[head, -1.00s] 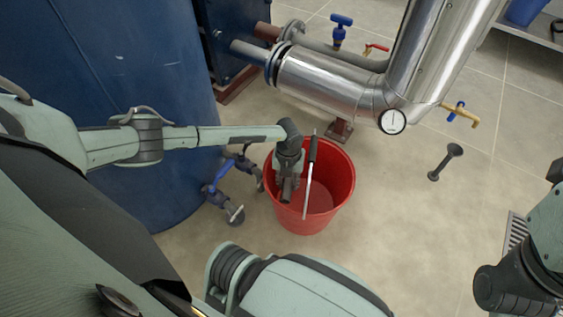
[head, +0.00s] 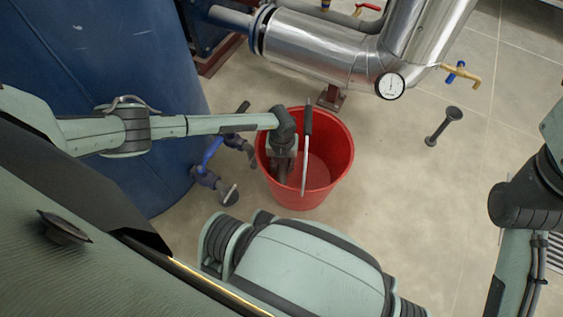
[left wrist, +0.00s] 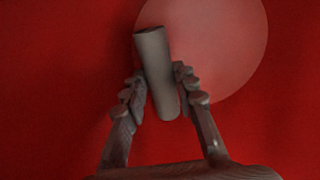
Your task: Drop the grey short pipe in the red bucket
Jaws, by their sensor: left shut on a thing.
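The red bucket (head: 335,178) stands on the floor in the middle of the head view; its red inside (left wrist: 60,90) fills the left wrist view. My left gripper (head: 283,166) points down within the bucket's rim outline, toward its left side. It is shut on the grey short pipe (left wrist: 153,55), which shows as a plain cylinder between the two fingers in the left wrist view. The pale round bottom of the bucket shows beyond the pipe. The pipe's lower end is hard to make out in the head view. My right gripper is not in view.
The bucket's handle (head: 306,130) stands up beside my left gripper. A large blue tank (head: 110,60) and blue-handled valves (head: 212,150) lie left of the bucket. A shiny insulated pipe (head: 320,45) runs behind it. A dark flanged piece (head: 444,124) is on the clear floor at right.

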